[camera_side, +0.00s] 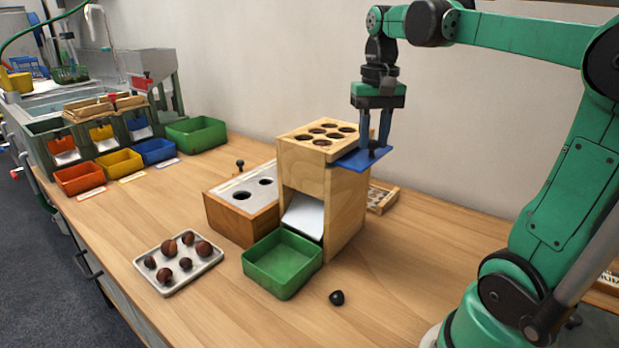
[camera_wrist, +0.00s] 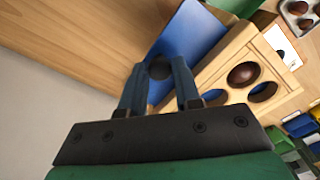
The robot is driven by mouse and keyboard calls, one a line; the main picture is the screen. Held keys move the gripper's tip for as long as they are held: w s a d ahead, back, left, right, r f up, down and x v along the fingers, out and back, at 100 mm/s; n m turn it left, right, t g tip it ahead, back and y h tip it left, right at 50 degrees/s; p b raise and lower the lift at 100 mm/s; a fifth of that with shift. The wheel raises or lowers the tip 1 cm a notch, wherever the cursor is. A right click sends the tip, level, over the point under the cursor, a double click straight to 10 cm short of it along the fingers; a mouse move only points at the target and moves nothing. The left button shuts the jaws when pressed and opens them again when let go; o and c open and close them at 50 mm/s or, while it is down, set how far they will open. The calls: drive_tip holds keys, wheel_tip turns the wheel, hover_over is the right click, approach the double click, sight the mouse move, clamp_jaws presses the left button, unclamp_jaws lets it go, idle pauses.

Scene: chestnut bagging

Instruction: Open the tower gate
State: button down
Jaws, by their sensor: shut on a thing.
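The wooden tower (camera_side: 344,206) stands mid-table, with several round holes in its top; dark round things show in some. The blue gate (camera_side: 350,163) is a flat plate sticking out to the right from under the tower's top block. It also shows in the wrist view (camera_wrist: 193,38), with a dark round knob (camera_wrist: 159,69) on it. My gripper (camera_side: 375,152) points down over the plate's outer end. In the wrist view its fingers (camera_wrist: 160,78) are on either side of the knob, shut on it. How much of the gate lies inside the tower is hidden.
A green bin (camera_side: 283,277) sits below the tower's white chute (camera_side: 304,215). A wooden box with holes (camera_side: 238,215) stands left of the tower.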

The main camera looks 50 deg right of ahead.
idle(0.8)
drive_tip(key=s, duration=0.8)
drive_tip(key=shift+s, duration=0.3)
drive_tip(key=c, duration=0.6)
unclamp_jaws()
drive_tip(key=shift+r, duration=2.85)
